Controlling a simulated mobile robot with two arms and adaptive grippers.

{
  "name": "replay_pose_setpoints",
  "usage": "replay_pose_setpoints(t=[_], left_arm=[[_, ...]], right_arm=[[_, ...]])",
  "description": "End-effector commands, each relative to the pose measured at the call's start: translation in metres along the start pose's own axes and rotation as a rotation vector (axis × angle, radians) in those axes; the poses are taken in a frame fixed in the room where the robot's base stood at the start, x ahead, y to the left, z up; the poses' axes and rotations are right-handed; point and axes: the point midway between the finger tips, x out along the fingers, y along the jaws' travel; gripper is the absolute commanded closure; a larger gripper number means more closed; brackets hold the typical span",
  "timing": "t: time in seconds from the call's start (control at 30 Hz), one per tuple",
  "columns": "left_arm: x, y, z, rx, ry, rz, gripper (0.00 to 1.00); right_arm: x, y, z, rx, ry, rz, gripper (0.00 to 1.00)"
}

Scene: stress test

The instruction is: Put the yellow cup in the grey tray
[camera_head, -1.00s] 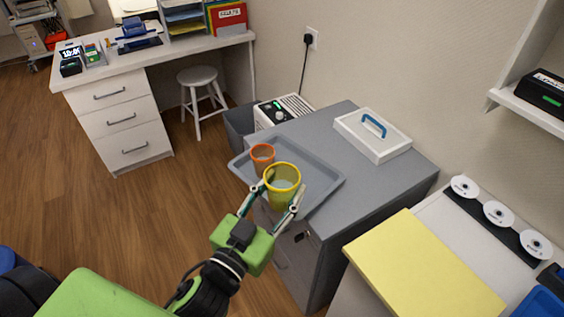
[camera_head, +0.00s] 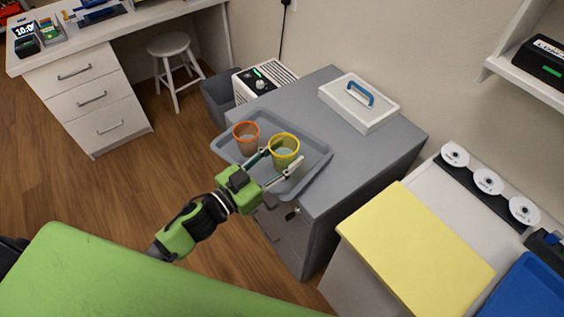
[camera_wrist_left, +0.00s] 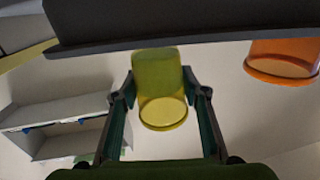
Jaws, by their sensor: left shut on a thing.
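The yellow cup (camera_head: 285,146) is upright, inside the outline of the grey tray (camera_head: 318,163) in the head view. My left gripper (camera_head: 283,160) is shut on it, one finger on each side. In the left wrist view, which looks upside down, the yellow cup (camera_wrist_left: 160,85) sits between the two fingers (camera_wrist_left: 161,92). Its base meets the dark tray edge (camera_wrist_left: 200,32) there, and I cannot tell whether it touches the tray floor. My right gripper is not in view.
An orange cup (camera_head: 246,139) stands in the tray, left of the yellow cup. The tray is on a grey cabinet (camera_head: 355,150). A white box with a blue handle (camera_head: 362,106) is behind it. A yellow board (camera_head: 412,250) lies on the counter at right.

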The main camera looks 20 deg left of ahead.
Motion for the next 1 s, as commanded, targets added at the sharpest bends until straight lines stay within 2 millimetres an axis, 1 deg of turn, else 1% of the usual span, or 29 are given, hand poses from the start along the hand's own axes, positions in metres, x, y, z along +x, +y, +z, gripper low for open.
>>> replay_pose_setpoints(t=[0.03,0.27,0.4,0.47,0.77,0.9,0.93,0.97,1.0], left_arm=[[0.004,-0.004,0.007,0.000,0.001,-0.001,0.68],[0.011,-0.014,0.024,-0.001,0.001,-0.001,0.68],[0.011,-0.013,0.045,-0.004,0.001,-0.002,0.68],[0.011,-0.012,0.050,-0.003,0.001,-0.002,0.68],[0.011,-0.012,0.052,0.000,0.002,0.001,0.68],[0.011,-0.011,0.057,0.000,0.001,0.000,0.68],[0.011,-0.011,0.056,0.000,0.000,0.000,0.52],[0.010,-0.011,0.056,0.000,0.000,0.000,0.44],[0.010,-0.011,0.056,0.000,0.000,0.001,0.43]], right_arm=[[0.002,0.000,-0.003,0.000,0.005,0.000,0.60],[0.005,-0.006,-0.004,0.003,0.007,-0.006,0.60],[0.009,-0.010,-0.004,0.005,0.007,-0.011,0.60],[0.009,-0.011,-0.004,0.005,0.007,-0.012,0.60],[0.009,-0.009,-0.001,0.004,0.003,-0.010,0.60],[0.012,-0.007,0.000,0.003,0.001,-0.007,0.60],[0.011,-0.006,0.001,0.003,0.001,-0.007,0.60],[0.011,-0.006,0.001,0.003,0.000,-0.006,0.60],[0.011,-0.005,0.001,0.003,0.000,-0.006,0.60]])
